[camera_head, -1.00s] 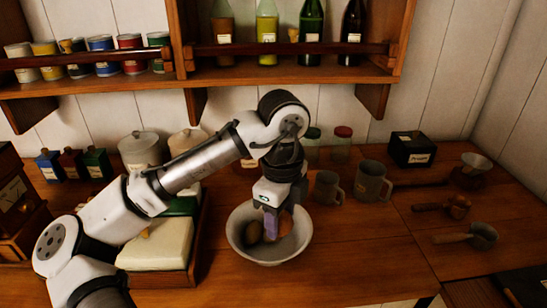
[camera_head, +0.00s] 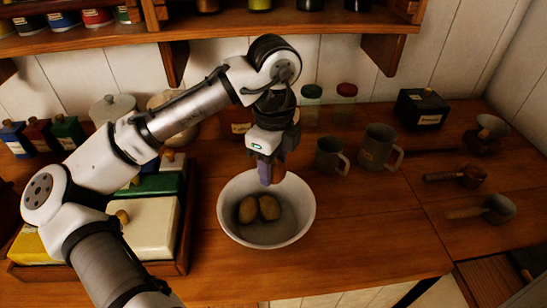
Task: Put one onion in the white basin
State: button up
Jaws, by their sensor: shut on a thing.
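The white basin (camera_head: 226,222) stands on the wooden counter near the middle of the picture. Two rounded brown things that look like potatoes, a left one (camera_head: 248,209) and a right one (camera_head: 269,207), lie side by side in it. My gripper (camera_head: 270,174) points down over the back part of the basin. It is shut on a reddish-brown thing (camera_head: 280,172), probably an onion, mostly hidden behind the purple finger. The held thing appears above the basin floor, near the height of the rim; the exact gap cannot be told.
Two grey mugs (camera_head: 330,156) (camera_head: 376,148) stand right of the basin, with lidded jars (camera_head: 311,105) behind. A wooden tray (camera_head: 184,240) with a white block (camera_head: 150,238) is close on the left. Shelves hang above. The counter in front of the basin is clear.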

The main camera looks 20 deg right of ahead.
aim_at(274, 173)
jog(key=shift+f+b, duration=1.1)
jog(key=shift+f, duration=0.5)
jog(key=shift+r, duration=0.1)
jog(key=o, duration=1.1)
jog(key=shift+r, duration=0.1)
notch_tip(274, 173, up, 14)
jog(key=shift+f+b, duration=0.2)
jog(key=shift+b, duration=0.2)
